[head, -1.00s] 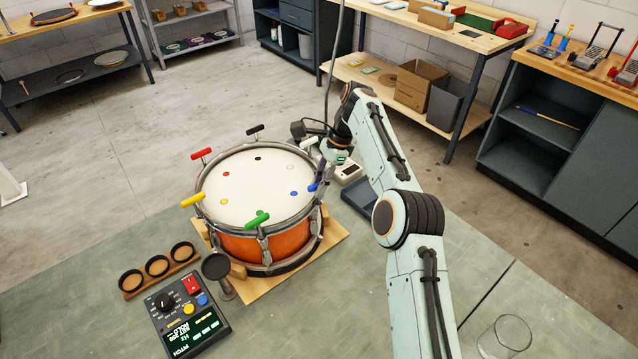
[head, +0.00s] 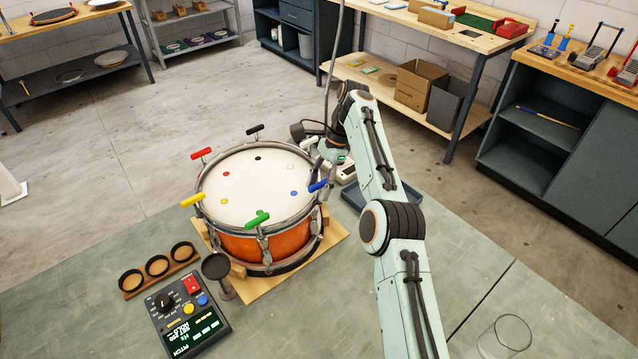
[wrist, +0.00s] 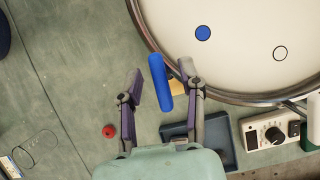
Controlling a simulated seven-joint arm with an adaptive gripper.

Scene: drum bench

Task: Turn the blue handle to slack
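The blue handle (head: 318,186) sits at the right rim of the orange drum (head: 262,247). In the wrist view the blue handle (wrist: 160,83) is long and tilted slightly, its upper end leaning left. My gripper (wrist: 160,72) is open, with one purple-grey finger on each side of the handle. A clear gap shows on the left and a smaller one on the right. In the head view my gripper (head: 318,167) is close above the handle and partly hidden by my arm. A blue dot (wrist: 203,33) marks the drumhead near this handle.
Green (head: 257,218), yellow (head: 193,201), red (head: 201,154) and black (head: 255,131) handles ring the drum. A pitch box (head: 190,318) stands in front. A dark blue tray (wrist: 222,150) and a dial box (wrist: 268,133) lie beside the drum. A glass (head: 506,336) stands at front right.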

